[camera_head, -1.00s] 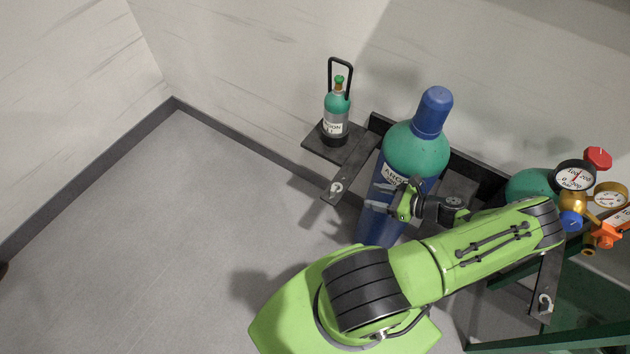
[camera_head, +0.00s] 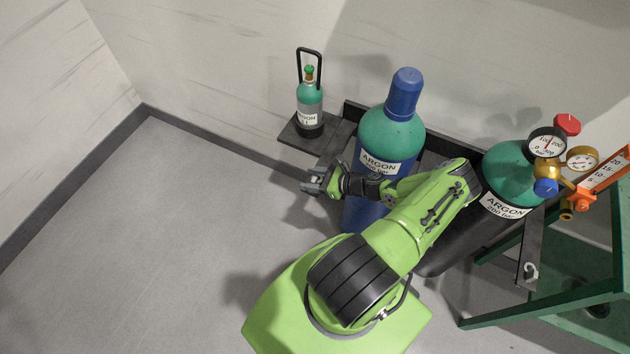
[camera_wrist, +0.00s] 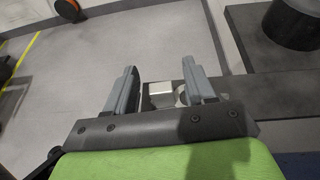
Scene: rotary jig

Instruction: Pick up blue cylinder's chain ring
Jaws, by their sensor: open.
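The blue cylinder (camera_head: 404,97) has a green shoulder, an ARGON label and a blue cap, and stands upright in the rack. My gripper (camera_head: 313,183) is at the outer end of the rack's left arm, left of that cylinder. In the wrist view my gripper (camera_wrist: 161,80) is open, with its two grey fingers apart. A pale metal ring (camera_wrist: 182,97) shows partly between the fingers, near the right finger, at the end of a dark bar. It is small, and I cannot tell whether a finger touches it. In the head view my gripper hides it.
A small green and grey argon bottle (camera_head: 310,105) stands on the rack's left shelf (camera_head: 297,138). A black argon cylinder (camera_head: 507,181) with gauges stands right, by a green frame (camera_head: 535,308). A hook (camera_head: 531,271) hangs below it. The floor at left is clear.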

